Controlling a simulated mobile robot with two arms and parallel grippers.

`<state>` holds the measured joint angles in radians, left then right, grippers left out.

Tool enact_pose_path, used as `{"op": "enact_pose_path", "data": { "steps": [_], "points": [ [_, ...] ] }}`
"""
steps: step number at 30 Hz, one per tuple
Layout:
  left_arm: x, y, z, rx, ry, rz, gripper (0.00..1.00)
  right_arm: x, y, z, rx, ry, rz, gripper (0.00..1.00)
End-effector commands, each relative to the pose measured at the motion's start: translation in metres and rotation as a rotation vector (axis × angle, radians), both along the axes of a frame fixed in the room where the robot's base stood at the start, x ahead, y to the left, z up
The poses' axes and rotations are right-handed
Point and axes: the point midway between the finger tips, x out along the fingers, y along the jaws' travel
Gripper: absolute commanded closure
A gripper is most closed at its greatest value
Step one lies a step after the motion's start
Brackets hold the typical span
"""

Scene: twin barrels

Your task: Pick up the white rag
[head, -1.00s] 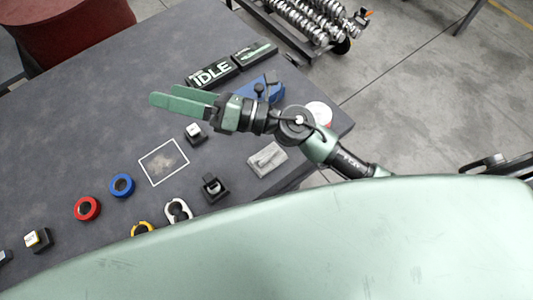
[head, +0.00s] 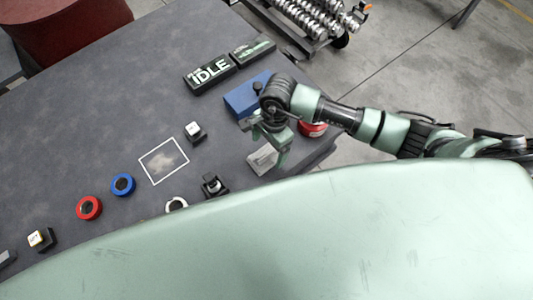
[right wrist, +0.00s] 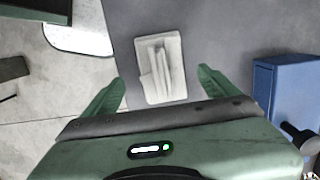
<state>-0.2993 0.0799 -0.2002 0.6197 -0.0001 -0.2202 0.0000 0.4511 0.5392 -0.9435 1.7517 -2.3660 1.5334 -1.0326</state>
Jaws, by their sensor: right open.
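The white rag (head: 262,160) lies folded on the dark table near its right edge, partly hidden by my right gripper in the head view. In the right wrist view the rag (right wrist: 161,67) lies flat, with a raised fold along its middle. My right gripper (head: 272,142) points down over the rag. In the right wrist view its two fingers (right wrist: 160,80) are open and empty, one on each side of the rag's near end. My left gripper is not in view.
A blue box (head: 243,97) stands close beside my right gripper, and a red round container (head: 312,129) sits at the table edge. A small black block (head: 214,186) lies left of the rag. Red (head: 89,207) and blue (head: 123,184) rings lie farther left.

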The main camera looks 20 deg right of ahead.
Motion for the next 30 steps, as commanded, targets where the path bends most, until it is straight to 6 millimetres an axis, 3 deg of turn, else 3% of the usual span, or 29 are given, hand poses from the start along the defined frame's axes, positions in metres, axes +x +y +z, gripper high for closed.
{"op": "enact_pose_path", "data": {
  "steps": [4,9,17,24,30],
  "points": [
    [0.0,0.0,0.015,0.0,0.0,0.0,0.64,0.0,0.003,-0.019,0.001,0.006,-0.002,0.11],
    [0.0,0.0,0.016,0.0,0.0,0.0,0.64,0.0,0.005,-0.039,0.001,0.002,-0.002,0.11],
    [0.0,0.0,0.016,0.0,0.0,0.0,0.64,0.001,0.005,-0.042,0.002,0.0,-0.001,0.11],
    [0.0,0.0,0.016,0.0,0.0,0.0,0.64,0.001,0.005,-0.042,0.002,0.0,-0.001,0.78],
    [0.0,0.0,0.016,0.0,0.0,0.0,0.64,0.001,0.005,-0.042,0.002,0.0,-0.001,0.78]
  ]
}}
